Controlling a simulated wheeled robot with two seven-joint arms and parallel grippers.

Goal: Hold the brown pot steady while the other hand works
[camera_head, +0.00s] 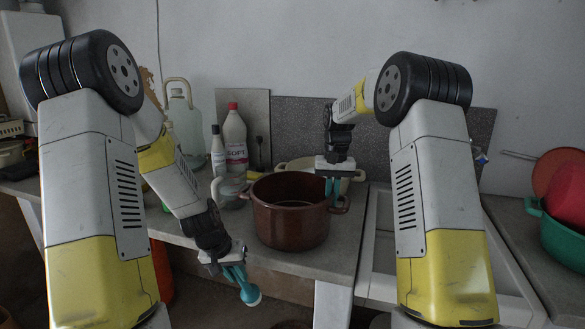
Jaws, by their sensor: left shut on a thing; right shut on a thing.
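The brown pot (283,222) stands upright and open on the grey counter (180,228), close to its front edge. My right gripper (333,190) points down at the pot's right side, its teal fingers shut at the rim near the side handle (341,206). Whether they grip the rim or the handle cannot be told. My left gripper (236,270) is left of and lower than the pot, in front of the counter edge. It is shut on a teal tool (251,295) with a rounded pale end, pointing down and apart from the pot.
A glass kettle (229,190) stands left of the pot, and a cream pan (296,163) behind it. A red-capped white bottle (235,140), a smaller bottle (218,150) and a clear jug (183,115) stand behind. A sink (376,235) lies right; a green colander (556,235) holds red dishes.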

